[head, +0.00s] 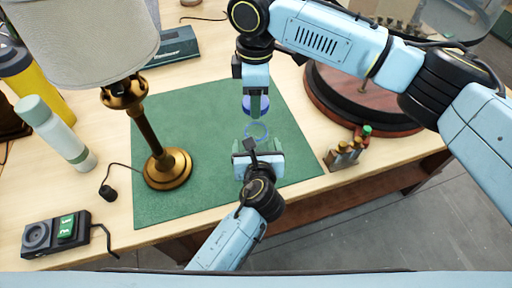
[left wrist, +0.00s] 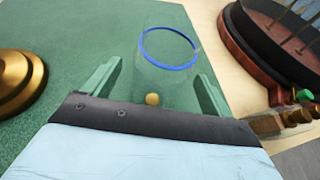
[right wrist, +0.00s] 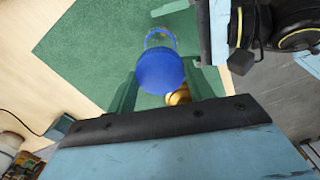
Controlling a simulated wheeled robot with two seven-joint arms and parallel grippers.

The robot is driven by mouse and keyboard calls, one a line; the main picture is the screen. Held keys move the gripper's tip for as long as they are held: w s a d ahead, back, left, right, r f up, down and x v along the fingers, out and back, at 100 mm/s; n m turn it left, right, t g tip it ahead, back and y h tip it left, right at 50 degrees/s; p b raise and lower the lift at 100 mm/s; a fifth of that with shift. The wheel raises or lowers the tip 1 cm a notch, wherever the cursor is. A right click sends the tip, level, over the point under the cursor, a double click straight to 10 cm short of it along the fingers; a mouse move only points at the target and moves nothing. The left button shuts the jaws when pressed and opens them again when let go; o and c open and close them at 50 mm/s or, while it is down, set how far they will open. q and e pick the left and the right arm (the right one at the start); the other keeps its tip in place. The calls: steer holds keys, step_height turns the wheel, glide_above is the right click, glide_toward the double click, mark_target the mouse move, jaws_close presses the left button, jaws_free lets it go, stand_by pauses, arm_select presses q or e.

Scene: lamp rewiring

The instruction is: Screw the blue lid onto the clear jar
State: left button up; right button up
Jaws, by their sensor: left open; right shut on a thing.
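The clear jar (left wrist: 160,78) stands on the green mat, its blue-ringed rim facing up; a small gold ball shows low in its outline. In the head view the jar (head: 256,130) is a faint ring in front of my left gripper (head: 258,147). My left gripper is open, with one finger on each side of the jar in the left wrist view. My right gripper (head: 257,108) is shut on the blue lid (right wrist: 160,72), holding it beyond the jar in the head view, apart from the rim. The lid's edges at the fingers are partly hidden.
The brass lamp (head: 166,168) stands left on the green mat (head: 200,205). A white bottle (head: 55,130) and a black device (head: 50,235) are at the left. The mat's front is clear.

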arm_select(q)
steer(key=shift+x, duration=1.3)
steer(key=c, duration=1.4)
steer(key=shift+c, duration=0.4)
arm_select(e)
steer(key=shift+f, duration=2.5)
